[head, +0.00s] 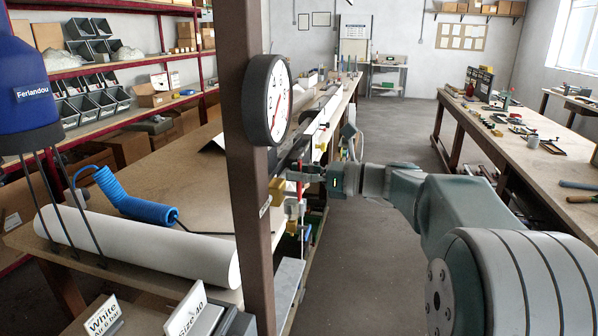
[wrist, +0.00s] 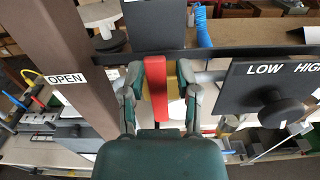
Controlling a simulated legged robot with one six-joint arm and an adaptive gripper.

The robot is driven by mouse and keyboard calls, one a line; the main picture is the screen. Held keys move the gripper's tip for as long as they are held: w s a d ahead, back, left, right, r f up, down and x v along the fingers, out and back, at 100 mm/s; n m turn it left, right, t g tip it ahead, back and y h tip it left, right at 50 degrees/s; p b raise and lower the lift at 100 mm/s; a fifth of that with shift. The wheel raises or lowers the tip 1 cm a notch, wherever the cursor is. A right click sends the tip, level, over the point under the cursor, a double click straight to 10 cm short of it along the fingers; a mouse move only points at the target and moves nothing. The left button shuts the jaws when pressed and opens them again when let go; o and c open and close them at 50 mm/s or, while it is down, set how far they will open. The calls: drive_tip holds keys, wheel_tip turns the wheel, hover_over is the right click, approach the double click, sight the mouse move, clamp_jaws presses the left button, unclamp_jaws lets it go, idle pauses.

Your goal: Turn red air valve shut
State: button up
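The red valve handle (wrist: 155,85) stands upright in the middle of the wrist view, with a yellow part (wrist: 173,80) just behind and to its right. My gripper (wrist: 160,75) has its two fingers apart, one on each side of the handle. The left finger is close to the red handle; whether it touches is unclear. Room shows between the handle and the right finger. In the head view my gripper (head: 293,182) is just right of the brown post, beside a yellow part (head: 277,191).
The brown post (head: 244,180) carries a round gauge (head: 268,100); an OPEN label (wrist: 66,79) is left of the handle. A black LOW/HIGH panel (wrist: 240,95) with a knob (wrist: 283,108) stands close right. A workbench (head: 180,165) lies left; the aisle floor (head: 385,135) is clear.

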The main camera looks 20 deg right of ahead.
drive_tip(key=shift+r, duration=0.1)
drive_tip(key=v, duration=1.2)
drive_tip(key=shift+a, duration=0.1)
drive_tip(key=s+a+f+n+g+h, duration=0.5)
drive_tip(key=s+a+f+n+h, duration=0.2)
drive_tip(key=s+a+f+n, duration=0.45)
drive_tip(key=s+f+n+t+h, duration=0.1)
drive_tip(key=s+f+n+h, duration=0.4)
drive_tip(key=s+n+h, duration=0.3)
drive_tip(key=s+n, duration=0.2)
drive_tip(key=n, duration=0.2)
drive_tip(key=shift+s+d+n+t+h, duration=0.15)
drive_tip(key=shift+s+n+t+h, duration=0.15)
drive_tip(key=shift+s+n, duration=0.05)
